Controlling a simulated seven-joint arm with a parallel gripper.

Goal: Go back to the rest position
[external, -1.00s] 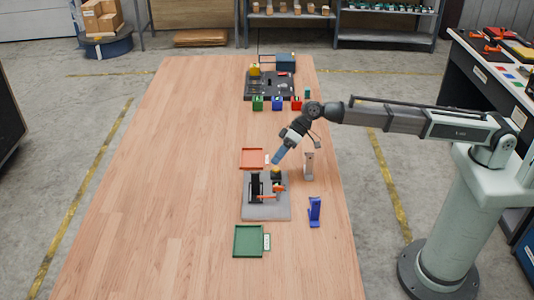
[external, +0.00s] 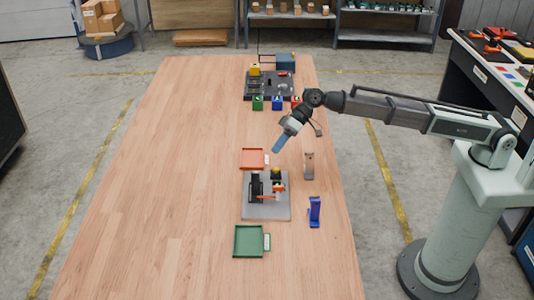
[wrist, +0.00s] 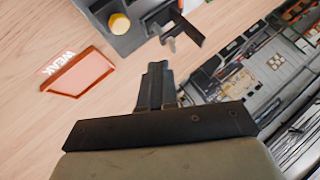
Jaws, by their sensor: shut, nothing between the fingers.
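My gripper (external: 277,147) is shut and empty. In the external view it hangs above the table, near the far side of the grey fixture plate, and points down and to the left. In the wrist view its closed fingers (wrist: 155,85) point out over the table and touch nothing. The arm reaches in from the right.
The grey fixture plate (external: 252,210) carries a black clamp with orange parts and a yellow-topped piece. A red tray (external: 252,158), labelled WEAK in the wrist view (wrist: 78,74), and a green tray (external: 248,241) flank it. A grey stand (external: 309,166) and blue stand (external: 315,212) are right.

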